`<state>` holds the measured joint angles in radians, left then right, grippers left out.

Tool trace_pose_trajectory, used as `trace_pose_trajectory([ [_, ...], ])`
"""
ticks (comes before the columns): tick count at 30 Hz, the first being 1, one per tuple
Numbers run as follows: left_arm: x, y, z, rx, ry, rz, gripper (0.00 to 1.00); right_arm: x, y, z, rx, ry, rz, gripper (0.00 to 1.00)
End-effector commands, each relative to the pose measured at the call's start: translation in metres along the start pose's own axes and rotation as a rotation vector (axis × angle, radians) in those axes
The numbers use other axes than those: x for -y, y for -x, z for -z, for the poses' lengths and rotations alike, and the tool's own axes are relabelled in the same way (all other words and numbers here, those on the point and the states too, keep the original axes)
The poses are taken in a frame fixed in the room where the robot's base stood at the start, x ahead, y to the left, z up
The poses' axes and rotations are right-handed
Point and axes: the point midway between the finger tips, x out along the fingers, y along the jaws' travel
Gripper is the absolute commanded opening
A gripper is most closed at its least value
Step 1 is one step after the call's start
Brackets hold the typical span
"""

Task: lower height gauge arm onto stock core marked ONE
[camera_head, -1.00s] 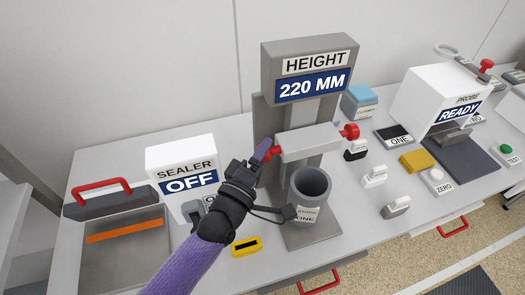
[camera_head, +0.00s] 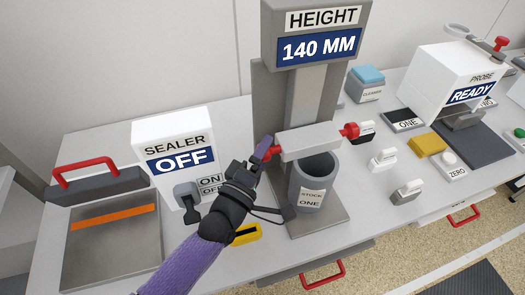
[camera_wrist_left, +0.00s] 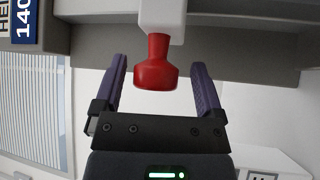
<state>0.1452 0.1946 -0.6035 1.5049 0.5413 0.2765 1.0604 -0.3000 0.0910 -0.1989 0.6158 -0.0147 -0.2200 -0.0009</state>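The height gauge (camera_head: 318,47) reads 140 MM. Its light grey arm (camera_head: 312,141) has a red knob at each end and sits at the rim of the stock core (camera_head: 310,182). I cannot tell whether they touch. The core is an upright hollow grey cylinder labelled STOCK ONE, standing on the gauge's base plate (camera_head: 333,218). My left gripper (camera_head: 263,158) is at the left red knob. In the left wrist view, its fingers (camera_wrist_left: 160,88) are spread on either side of the red knob (camera_wrist_left: 155,72), with gaps on both sides. My right gripper is not in view.
A yellow item (camera_head: 246,234) lies near the front edge. Small blocks, a yellow block (camera_head: 430,144) and the probe box (camera_head: 458,75), reading READY, are to the right.

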Motion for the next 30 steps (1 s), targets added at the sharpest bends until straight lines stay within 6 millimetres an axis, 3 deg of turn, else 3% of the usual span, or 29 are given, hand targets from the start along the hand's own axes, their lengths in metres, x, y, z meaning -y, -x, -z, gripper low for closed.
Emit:
trace_pose_trajectory([
  [8, -0.001, 0.009, 0.000, -0.001, 0.000, -0.001, 0.89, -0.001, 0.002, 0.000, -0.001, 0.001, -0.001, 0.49],
  [15, 0.000, 0.064, 0.000, 0.000, 0.000, 0.002, 0.89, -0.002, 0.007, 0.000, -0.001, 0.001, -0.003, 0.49],
  [20, 0.000, 0.092, 0.000, 0.000, 0.000, 0.001, 0.89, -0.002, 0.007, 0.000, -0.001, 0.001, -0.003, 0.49],
  [30, 0.000, 0.099, 0.000, -0.001, 0.000, -0.001, 0.89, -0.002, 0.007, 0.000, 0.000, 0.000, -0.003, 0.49],
])
